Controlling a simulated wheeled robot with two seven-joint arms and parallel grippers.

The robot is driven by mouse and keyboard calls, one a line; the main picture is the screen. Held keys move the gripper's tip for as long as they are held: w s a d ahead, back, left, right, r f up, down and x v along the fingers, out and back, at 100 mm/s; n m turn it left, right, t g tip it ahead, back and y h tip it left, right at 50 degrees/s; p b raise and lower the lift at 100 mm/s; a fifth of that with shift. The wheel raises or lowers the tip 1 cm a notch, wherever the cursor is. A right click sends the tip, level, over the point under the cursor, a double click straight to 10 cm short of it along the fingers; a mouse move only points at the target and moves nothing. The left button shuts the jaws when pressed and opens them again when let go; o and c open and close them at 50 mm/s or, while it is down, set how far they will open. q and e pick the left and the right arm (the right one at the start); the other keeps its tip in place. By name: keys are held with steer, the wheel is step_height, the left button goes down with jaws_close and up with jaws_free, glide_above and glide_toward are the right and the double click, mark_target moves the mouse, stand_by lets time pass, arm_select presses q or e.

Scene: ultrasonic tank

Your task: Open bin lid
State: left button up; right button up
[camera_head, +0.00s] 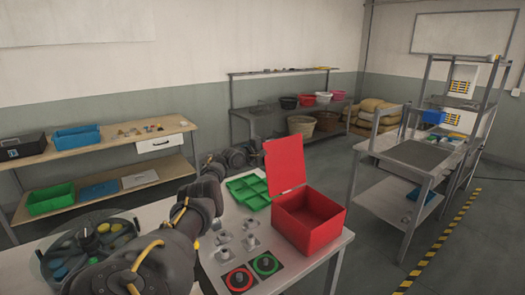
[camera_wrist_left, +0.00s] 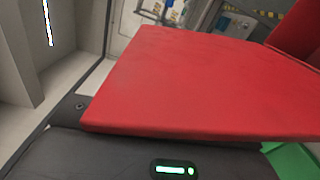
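The red bin (camera_head: 308,228) stands on the near table, and its inside shows from above. Its red lid (camera_head: 285,163) stands up, roughly upright, along the bin's back left side. My left gripper (camera_head: 256,151) is at the lid's left edge, partly hidden behind it. In the left wrist view the lid (camera_wrist_left: 200,90) fills the middle, close above the dark gripper body. The fingertips are hidden, so I cannot tell whether they are open, shut or touching the lid. My right gripper is in neither view.
Several small metal parts (camera_head: 250,242) and a red and a green round button (camera_head: 265,263) are in front. A round carousel (camera_head: 92,245) sits at left. The floor right of the table is clear.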

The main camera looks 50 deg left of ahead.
arm_select(q)
steer(key=shift+s+a+p, duration=0.1)
steer(key=shift+s+p, duration=0.5)
steer(key=shift+s, duration=0.5)
steer(key=s+b, duration=0.1)
steer(key=s, duration=0.6)
steer(key=shift+s+a, duration=0.3)
steer(key=shift+s, duration=0.1)
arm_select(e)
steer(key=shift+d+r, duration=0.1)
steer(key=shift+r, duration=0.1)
